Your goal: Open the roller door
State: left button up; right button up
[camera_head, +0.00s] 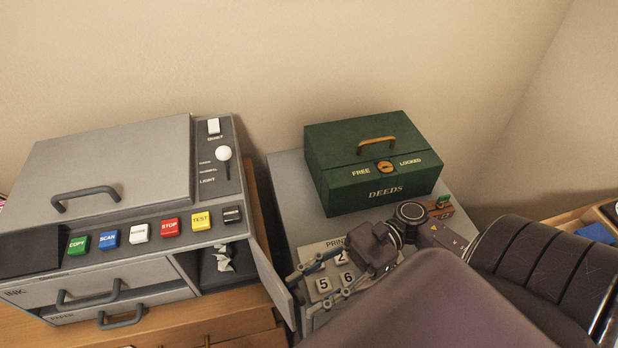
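I cannot make out a roller door in this view. My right gripper (301,294) reaches in from the lower right, its two thin fingers spread apart and pointing left. It is over the keypad panel (322,284) of a grey cabinet (290,190), with number keys such as 2, 5 and 6 showing around the fingers. My arm hides the front and right of this cabinet. My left gripper is not in view.
A green deeds box (350,190), lid closed, stands on the cabinet behind my gripper. At left is a grey copier (110,165) with coloured buttons and drawers. Its small side door (270,280) stands open, crumpled paper (222,258) inside, close to my fingertips.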

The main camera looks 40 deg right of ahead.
jog(key=d, duration=0.7)
jog(key=shift+s+d, duration=0.2)
